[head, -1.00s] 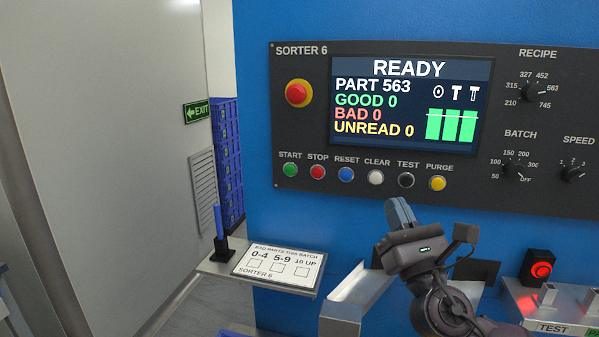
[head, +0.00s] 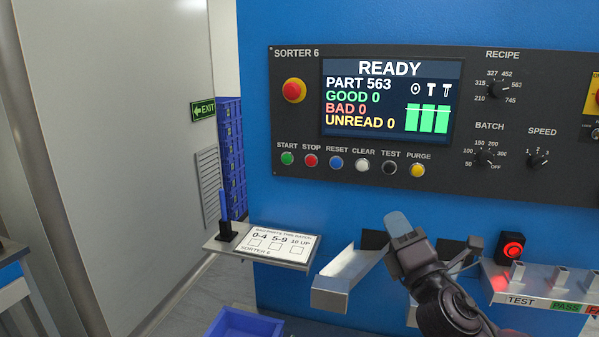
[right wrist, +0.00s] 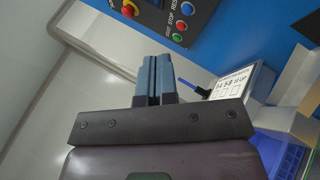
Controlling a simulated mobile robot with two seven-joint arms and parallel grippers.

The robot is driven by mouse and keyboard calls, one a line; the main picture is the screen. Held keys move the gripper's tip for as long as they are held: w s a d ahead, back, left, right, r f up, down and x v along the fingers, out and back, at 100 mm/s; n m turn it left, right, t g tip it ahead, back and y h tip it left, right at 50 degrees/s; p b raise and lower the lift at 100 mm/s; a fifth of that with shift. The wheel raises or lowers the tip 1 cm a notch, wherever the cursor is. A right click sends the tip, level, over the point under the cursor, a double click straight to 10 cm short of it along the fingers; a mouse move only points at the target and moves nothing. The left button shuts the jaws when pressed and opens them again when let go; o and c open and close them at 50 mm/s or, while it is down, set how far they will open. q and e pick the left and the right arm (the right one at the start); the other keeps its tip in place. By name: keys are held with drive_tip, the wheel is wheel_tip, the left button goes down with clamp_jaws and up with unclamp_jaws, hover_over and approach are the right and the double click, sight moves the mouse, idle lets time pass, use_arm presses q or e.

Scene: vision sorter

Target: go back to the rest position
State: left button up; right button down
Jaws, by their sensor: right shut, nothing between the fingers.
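My right gripper (head: 398,226) is in front of the blue sorter, below the control panel (head: 290,140) and clear of its buttons. Its two blue-grey fingers (right wrist: 154,78) are shut together with nothing between them in the right wrist view. The screen (head: 388,100) reads READY, part 563, with good, bad and unread all at 0. My left gripper is not in view.
A shelf with a batch card (head: 277,243) and a blue pen (head: 223,206) stands left of my right gripper. A metal chute (head: 345,275) is close beside it. A blue bin (head: 245,325) is below. A test rail with a lit red button (head: 513,250) is at right.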

drive_tip(key=s+d+f+m+g+h, duration=0.1)
drive_tip(key=s+d+f+m+g, duration=0.1)
drive_tip(key=f+m, duration=0.55)
drive_tip(key=s+d+f+m+g+h, duration=0.1)
drive_tip(key=s+d+f+m+g, duration=0.15)
drive_tip(key=f+m, duration=0.5)
drive_tip(key=s+d+f+m+g+h, duration=0.1)
drive_tip(key=s+f+m+h, duration=0.3)
drive_tip(key=f, duration=0.6)
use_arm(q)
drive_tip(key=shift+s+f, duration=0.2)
use_arm(e)
drive_tip(key=s+d+f+m+g, duration=0.2)
drive_tip(key=s+f+m, duration=0.1)
drive_tip(key=s+f, duration=0.5)
drive_tip(key=s+d+f+m+g, duration=0.3)
drive_tip(key=s+f+m, duration=0.1)
drive_tip(key=s+f, duration=0.4)
drive_tip(key=s, duration=0.2)
drive_tip(key=shift+s+f, duration=0.3)
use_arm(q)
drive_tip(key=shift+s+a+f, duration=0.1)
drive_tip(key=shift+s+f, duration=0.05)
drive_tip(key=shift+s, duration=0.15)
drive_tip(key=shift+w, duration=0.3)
